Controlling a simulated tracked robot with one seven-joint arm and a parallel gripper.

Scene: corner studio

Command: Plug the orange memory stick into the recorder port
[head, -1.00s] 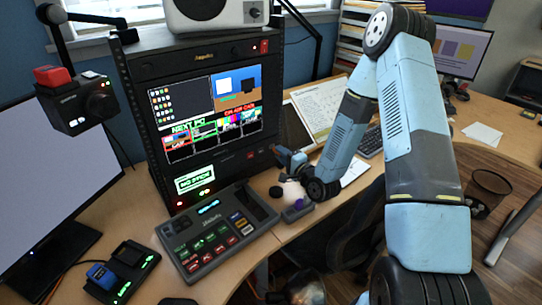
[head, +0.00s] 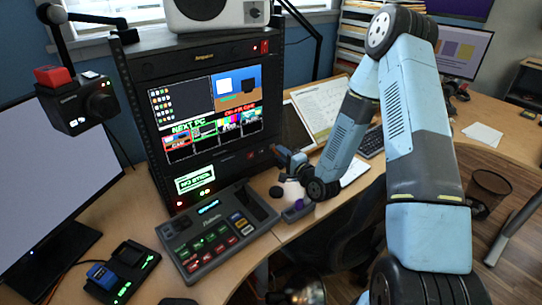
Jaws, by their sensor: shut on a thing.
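My gripper (head: 287,157) is small in the head view, at the right edge of the black equipment rack. It is shut with a small orange-brown bit at its tips, which looks like the orange memory stick (head: 277,150); most of it is hidden by the fingers. The recorder appears to be the rack unit (head: 218,165) with the screen and a green sign reading "NO STICK". I cannot make out the port or whether the stick touches the rack.
A control panel (head: 206,246) with coloured buttons lies before the rack. A small grey holder (head: 297,213) with a purple item stands below my gripper, beside a black round knob (head: 276,191). A black dock (head: 132,256) holds a blue stick. An open binder (head: 322,104) lies behind.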

